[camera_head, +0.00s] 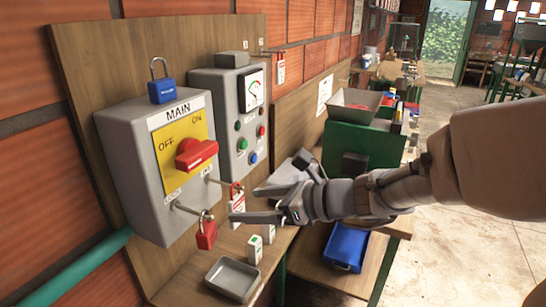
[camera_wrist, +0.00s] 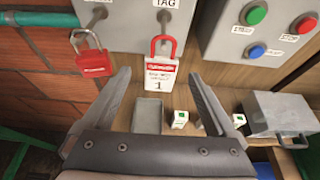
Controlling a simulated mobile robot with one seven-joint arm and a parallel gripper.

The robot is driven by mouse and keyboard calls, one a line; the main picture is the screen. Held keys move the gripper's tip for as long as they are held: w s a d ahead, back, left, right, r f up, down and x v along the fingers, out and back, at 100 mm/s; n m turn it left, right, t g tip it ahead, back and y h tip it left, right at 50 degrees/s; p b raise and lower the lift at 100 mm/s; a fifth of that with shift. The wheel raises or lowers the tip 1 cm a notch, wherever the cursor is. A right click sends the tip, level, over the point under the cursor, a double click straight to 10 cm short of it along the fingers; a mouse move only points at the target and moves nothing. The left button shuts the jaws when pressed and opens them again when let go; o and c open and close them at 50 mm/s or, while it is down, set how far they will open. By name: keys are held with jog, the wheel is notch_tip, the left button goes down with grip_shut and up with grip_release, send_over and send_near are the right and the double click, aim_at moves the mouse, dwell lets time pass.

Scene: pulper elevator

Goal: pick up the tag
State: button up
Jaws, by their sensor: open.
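The tag (camera_wrist: 160,80) is a white card with red print, a "1" and a red loop at its top. It hangs upright from a peg under a label reading TAG. In the head view the tag (camera_head: 237,211) hangs below the grey MAIN switch box, partly behind my fingers. My gripper (camera_head: 247,204) is open in front of it. In the wrist view the tag shows between the two spread fingertips of my gripper (camera_wrist: 158,76). I cannot tell how far the fingers are from it. A similar tag (camera_head: 281,70) hangs higher on the back wall.
A red padlock (camera_head: 206,234) hangs left of the tag, and a blue padlock (camera_head: 161,83) stands on the MAIN box (camera_head: 155,160). A grey tray (camera_head: 233,278) and small white blocks (camera_head: 254,249) lie on the shelf below. A button panel (camera_head: 230,125) is behind.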

jog(key=x, duration=0.8)
jog(key=shift+f, duration=0.25)
grip_shut()
jog(key=shift+r, duration=0.1)
jog(key=s+d+r, duration=0.1)
jog(key=s+d, duration=0.2)
jog(key=d, duration=0.5)
jog(key=s+d, duration=0.4)
jog(key=d, duration=0.4)
jog(key=w+d+f+m+t+h, duration=0.1)
jog(key=w+d+f, duration=0.4)
jog(key=f, duration=0.5)
jog(key=w+d+f+m+t, duration=0.1)
jog(key=w+d+f, duration=0.4)
jog(key=f, duration=0.5)
jog(key=shift+w+d+f+h+b, duration=0.2)
jog(key=shift+w+d+h+b, duration=0.25)
jog(key=shift+d, duration=0.35)
